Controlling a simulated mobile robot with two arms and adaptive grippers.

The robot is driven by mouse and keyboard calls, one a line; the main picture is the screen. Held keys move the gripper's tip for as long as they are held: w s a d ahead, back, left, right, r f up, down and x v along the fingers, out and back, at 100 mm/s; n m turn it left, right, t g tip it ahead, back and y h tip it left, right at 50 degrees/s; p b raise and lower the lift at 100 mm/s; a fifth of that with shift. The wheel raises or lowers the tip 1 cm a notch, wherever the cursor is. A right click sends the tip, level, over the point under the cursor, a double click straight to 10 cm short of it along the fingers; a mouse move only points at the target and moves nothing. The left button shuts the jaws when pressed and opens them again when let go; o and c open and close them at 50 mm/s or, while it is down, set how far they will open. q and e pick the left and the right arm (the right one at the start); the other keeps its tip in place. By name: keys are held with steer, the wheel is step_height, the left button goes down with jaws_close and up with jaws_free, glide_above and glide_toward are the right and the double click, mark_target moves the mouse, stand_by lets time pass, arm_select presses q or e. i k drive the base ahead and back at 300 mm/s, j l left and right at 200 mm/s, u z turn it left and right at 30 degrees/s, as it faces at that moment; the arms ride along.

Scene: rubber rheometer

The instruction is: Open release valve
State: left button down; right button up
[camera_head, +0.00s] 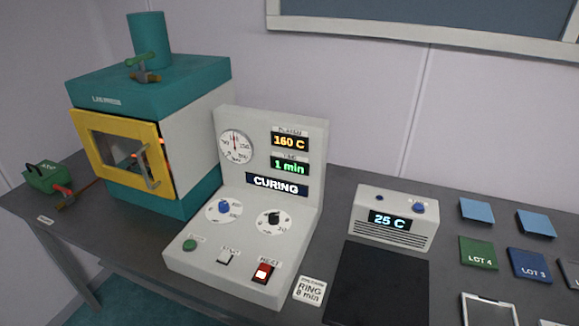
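A teal lab press (150,85) with a yellow-framed window door (118,180) stands at the left of the bench, its door shut. A small valve with a green handle and brass body (143,68) sits on top of the press, in front of its teal cylinder (148,38). A green pump unit (45,177) with a dark carrying handle is at the far left. A red part (64,189) and a brownish lever (76,195) are at its right side. I cannot tell which of these is the release valve. Neither of my grippers shows.
A white control console (240,255) reads 160 C, 1 min and CURING, with a lit red HEAT switch (263,272). A grey unit (395,215) reads 25 C. A black mat (375,285) and several coloured squares lie to the right. The bench's front edge runs below the press.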

mark_target(66, 192)
steer(key=u, duration=1.45)
steer(key=i+j, duration=0.5)
steer(key=j, duration=0.2)
steer(key=i+j+u, duration=0.1)
steer(key=i+j, duration=0.45)
steer(key=j, duration=0.15)
steer(key=i+j, duration=0.55)
steer(key=j, duration=0.15)
